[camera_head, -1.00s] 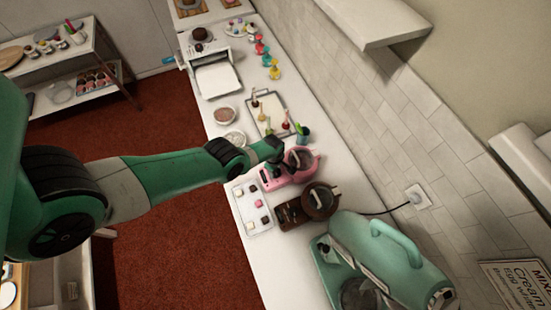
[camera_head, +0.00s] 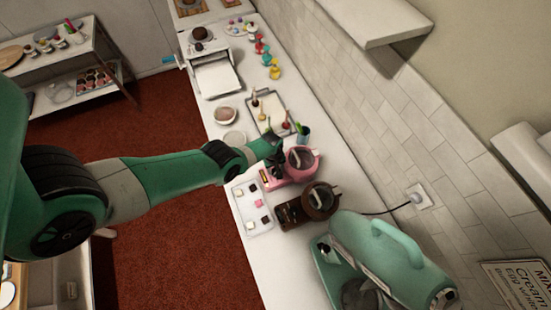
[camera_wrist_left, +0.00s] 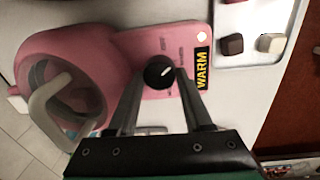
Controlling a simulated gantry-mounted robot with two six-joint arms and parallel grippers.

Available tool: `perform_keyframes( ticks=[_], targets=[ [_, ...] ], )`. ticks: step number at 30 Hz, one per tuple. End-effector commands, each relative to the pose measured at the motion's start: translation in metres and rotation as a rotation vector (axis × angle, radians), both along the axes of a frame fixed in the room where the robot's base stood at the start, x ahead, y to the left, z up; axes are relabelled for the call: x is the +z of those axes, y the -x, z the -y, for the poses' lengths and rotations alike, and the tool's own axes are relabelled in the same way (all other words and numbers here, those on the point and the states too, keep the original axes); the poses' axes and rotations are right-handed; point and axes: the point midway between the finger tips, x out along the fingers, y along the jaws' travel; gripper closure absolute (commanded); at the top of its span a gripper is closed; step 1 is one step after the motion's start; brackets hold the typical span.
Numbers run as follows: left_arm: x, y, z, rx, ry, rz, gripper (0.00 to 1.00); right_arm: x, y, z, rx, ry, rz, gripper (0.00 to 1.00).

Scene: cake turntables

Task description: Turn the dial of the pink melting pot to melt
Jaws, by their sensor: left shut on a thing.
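The pink melting pot (camera_head: 303,160) stands on the white counter, with its round bowl toward the wall and its control panel toward the room. In the left wrist view, the pot (camera_wrist_left: 60,52) shows a pale handle lying in its bowl. Its black dial (camera_wrist_left: 159,72) sits on the panel, with a short white mark slanting up to the right. The small print around it is too blurred to read. A black label reads WARM in yellow. My left gripper (camera_wrist_left: 160,84) is shut on the dial, one finger on each side; in the head view the gripper (camera_head: 274,160) hides the dial.
A brown melting pot (camera_head: 320,200) stands close beside the pink one. A white tray (camera_head: 240,189) with several small cubes lies at the counter's room-side edge. A tray with utensils (camera_head: 262,100) and a green cup (camera_head: 303,133) lie beyond. A green mixer (camera_head: 385,262) stands nearer.

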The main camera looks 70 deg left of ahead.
Motion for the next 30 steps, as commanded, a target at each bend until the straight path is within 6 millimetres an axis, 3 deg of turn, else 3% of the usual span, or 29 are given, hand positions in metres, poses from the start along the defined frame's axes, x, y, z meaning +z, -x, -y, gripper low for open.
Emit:
perform_keyframes(
  ticks=[30],
  targets=[
    [-0.001,-0.002,-0.001,-0.921,0.002,-0.001,1.00,-0.012,0.000,0.000,0.000,0.000,0.000,1.00]
  ],
)
